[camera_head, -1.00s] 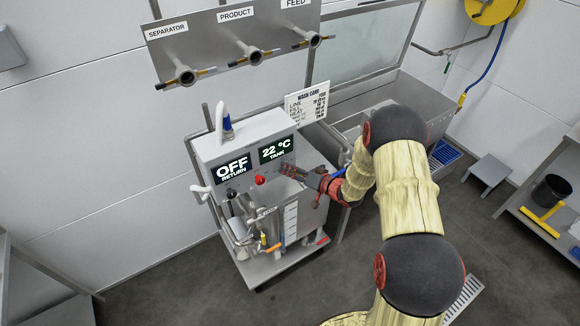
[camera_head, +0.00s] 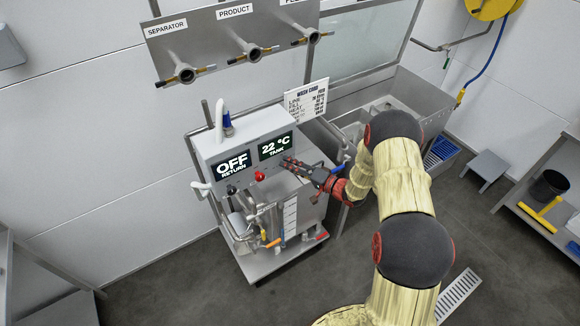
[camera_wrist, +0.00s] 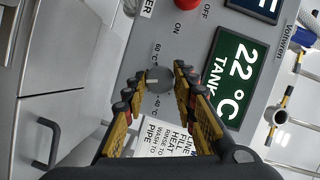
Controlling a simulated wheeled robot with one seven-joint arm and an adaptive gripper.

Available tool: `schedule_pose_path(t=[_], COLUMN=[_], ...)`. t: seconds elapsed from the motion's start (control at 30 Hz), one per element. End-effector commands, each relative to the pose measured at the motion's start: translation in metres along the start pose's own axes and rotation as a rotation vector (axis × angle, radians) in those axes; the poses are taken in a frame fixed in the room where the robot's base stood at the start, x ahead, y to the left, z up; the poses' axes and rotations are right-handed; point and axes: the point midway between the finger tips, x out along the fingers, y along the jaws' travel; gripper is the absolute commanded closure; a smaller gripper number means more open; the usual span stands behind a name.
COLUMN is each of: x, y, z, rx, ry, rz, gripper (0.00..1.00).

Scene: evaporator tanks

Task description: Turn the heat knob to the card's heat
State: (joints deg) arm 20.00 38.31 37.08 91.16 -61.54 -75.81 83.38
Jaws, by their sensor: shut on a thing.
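The heat knob (camera_wrist: 158,80) is a round grey dial with a pale pointer line, on the grey panel of the wash cart (camera_head: 240,148). My gripper (camera_wrist: 155,92) is shut on the knob, a finger on either side. In the head view my gripper (camera_head: 290,164) is at the panel's front right and hides the knob. The wash card (camera_head: 306,100) stands behind the cart; its heat line is too small to read. In the wrist view a white card (camera_wrist: 172,142) shows partly between the fingers.
A red button (camera_head: 260,176) sits left of my gripper. Pipes and valves (camera_head: 262,225) hang on the cart's front. A sink (camera_head: 390,105) stands behind right.

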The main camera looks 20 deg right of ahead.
Motion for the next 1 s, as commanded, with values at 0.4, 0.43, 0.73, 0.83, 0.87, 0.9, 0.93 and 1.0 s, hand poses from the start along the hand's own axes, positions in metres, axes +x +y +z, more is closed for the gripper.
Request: schedule_pose_path(t=[0.4, 0.43, 0.73, 0.83, 0.87, 0.9, 0.93, 1.0], x=[0.0001, 0.0001, 0.0001, 0.0001, 0.0001, -0.0001, -0.0006, -0.0038], y=[0.0006, 0.0005, 0.0001, 0.0000, 0.0000, 0.0000, 0.0000, 0.0002], z=[-0.0001, -0.0001, -0.0003, -0.0003, -0.0003, -0.0003, -0.0004, -0.0008], rx=[0.000, 0.000, -0.001, -0.001, -0.001, -0.001, -0.001, 0.000], ry=[0.000, 0.000, 0.000, 0.000, 0.000, 0.000, 0.001, 0.002], rz=[0.001, 0.001, 0.000, 0.000, 0.000, 0.000, 0.000, 0.001], gripper=[0.67, 0.66, 0.54, 0.54, 0.54, 0.54, 0.54, 0.54])
